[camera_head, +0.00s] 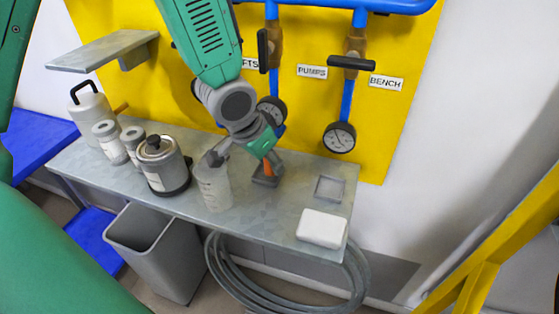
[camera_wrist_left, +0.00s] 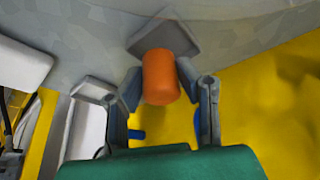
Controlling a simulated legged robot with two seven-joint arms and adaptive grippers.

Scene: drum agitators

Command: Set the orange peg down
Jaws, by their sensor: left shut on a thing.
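The orange peg (camera_head: 268,169) is between the fingers of my left gripper (camera_head: 266,167), over the back part of the grey metal bench (camera_head: 285,212). In the left wrist view the peg (camera_wrist_left: 161,78) shows as an orange cylinder with a finger on each side, and the left gripper (camera_wrist_left: 160,88) is shut on it. A grey square (camera_wrist_left: 150,34) lies behind the peg's far end there, partly hidden. I cannot tell whether the peg touches it. My right gripper is not in view.
An empty shallow square tray (camera_head: 330,189) lies right of the peg, and a white block (camera_head: 322,228) lies at the front right. Gauges (camera_head: 339,137) hang on the yellow panel (camera_head: 385,120) behind.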

